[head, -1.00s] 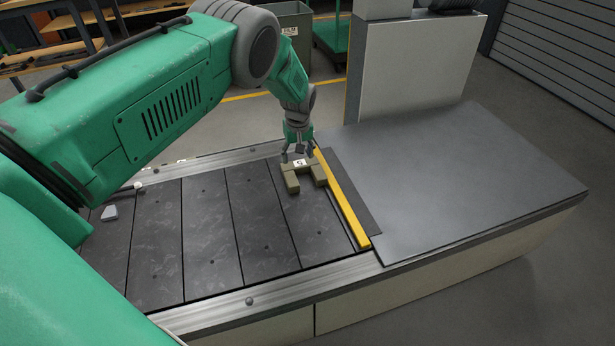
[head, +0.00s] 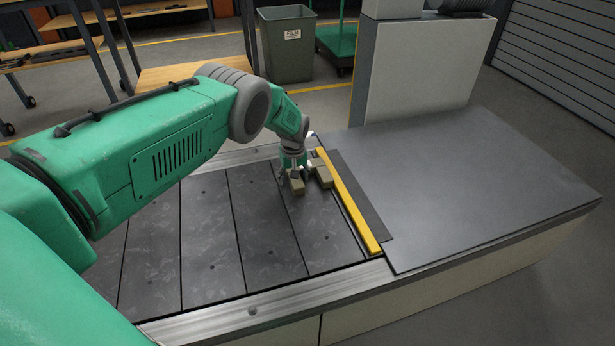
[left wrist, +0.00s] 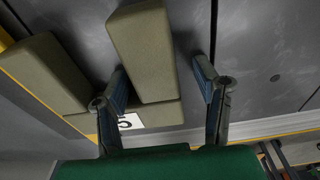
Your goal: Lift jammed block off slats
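The jammed block (head: 322,174) is a tan U-shaped piece lying on the dark slats (head: 262,235), close to the yellow bar at the belt's end. In the left wrist view the block (left wrist: 142,45) shows two prongs and a joining crosspiece with a white label. My left gripper (head: 294,176) is low over the block, around one prong. In the left wrist view its fingers (left wrist: 160,72) stand apart on both sides of that prong, with a clear gap at the right finger. The gripper partly hides the block in the head view. My right gripper is not in view.
The yellow bar (head: 348,203) runs along the slats' end, beside a wide grey plate (head: 470,185). Metal rails (head: 255,305) edge the slats. A grey cabinet (head: 415,75) stands behind the plate, and a grey bin (head: 288,55) stands on the floor. The near slats are clear.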

